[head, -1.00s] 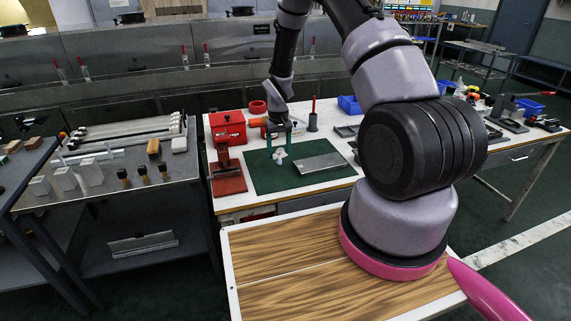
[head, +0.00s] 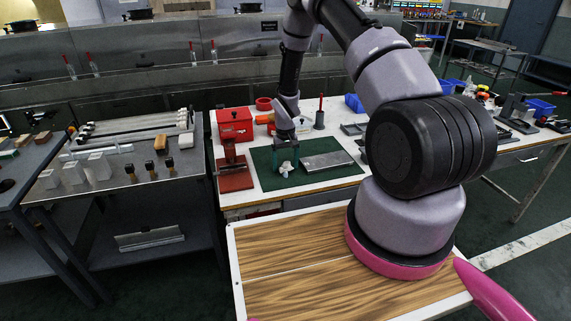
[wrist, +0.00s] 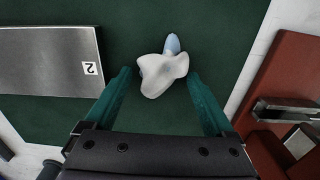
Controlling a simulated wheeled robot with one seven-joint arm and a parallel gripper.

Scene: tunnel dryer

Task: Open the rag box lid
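The red box (head: 235,125), which looks like the rag box, stands at the left back of the white worktable. Its top looks closed, though it is small in the head view. My gripper (head: 286,157) is right of and nearer than the box, pointing down over the green mat (head: 265,182). In the wrist view my gripper (wrist: 159,76) has its two teal fingers spread. A white lobed piece with a pale blue end (wrist: 163,74) lies between the fingertips, with narrow gaps on both sides. The red box is not recognisable in the wrist view.
A metal plate marked 2 (wrist: 50,62) lies on the mat, left of the fingers in the wrist view. A red stand (head: 233,177) is in front of the box. A red ring (head: 264,103) and a dark cup with a red stick (head: 320,120) stand behind the mat.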

